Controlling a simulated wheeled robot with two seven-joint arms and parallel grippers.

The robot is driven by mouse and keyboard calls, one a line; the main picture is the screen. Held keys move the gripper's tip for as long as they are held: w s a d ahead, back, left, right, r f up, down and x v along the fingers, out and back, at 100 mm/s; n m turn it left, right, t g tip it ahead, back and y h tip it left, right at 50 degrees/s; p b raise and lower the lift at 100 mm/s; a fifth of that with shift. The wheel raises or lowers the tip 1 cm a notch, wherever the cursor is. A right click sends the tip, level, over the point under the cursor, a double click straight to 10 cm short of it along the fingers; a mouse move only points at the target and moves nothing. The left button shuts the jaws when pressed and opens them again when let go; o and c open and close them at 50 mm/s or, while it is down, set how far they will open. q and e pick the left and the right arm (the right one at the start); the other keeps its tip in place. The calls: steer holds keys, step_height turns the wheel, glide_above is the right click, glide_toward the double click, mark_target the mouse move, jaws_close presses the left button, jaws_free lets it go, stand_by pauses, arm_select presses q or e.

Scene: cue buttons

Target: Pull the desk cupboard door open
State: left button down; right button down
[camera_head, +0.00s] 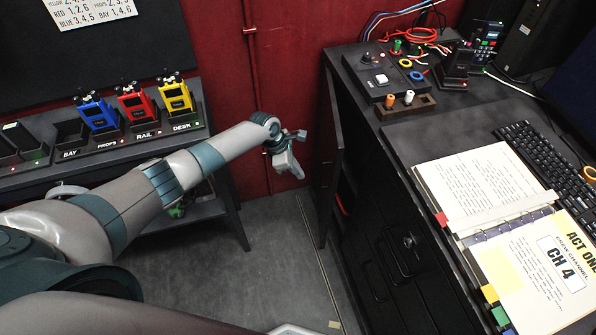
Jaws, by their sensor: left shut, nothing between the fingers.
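The desk cupboard is under the black desk (459,118) on the right. Its dark door (327,150) stands out from the desk's left side, swung at least partly open, and a dark gap with a bit of red inside shows behind it. My left gripper (297,165) is shut and empty, just left of the door with a small gap in the picture. Whether it touches the door is hard to tell. The door's handle is not clearly visible. My right gripper is not in view.
Black drawers (405,250) are right of the opening. On the desk are a button box (383,80), an open binder (480,185) and a keyboard (550,165). A shelf with blue, red and yellow radios (175,95) stands left. Grey floor (270,255) is clear between.

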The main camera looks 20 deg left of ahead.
arm_select(q)
steer(key=c, duration=2.5)
jaws_free()
steer(key=o, duration=0.6)
steer(key=shift+o, duration=0.2)
steer(key=shift+r, duration=0.1)
steer(key=b+v, duration=0.1)
steer(key=v, duration=1.6)
steer(key=shift+a, duration=0.15)
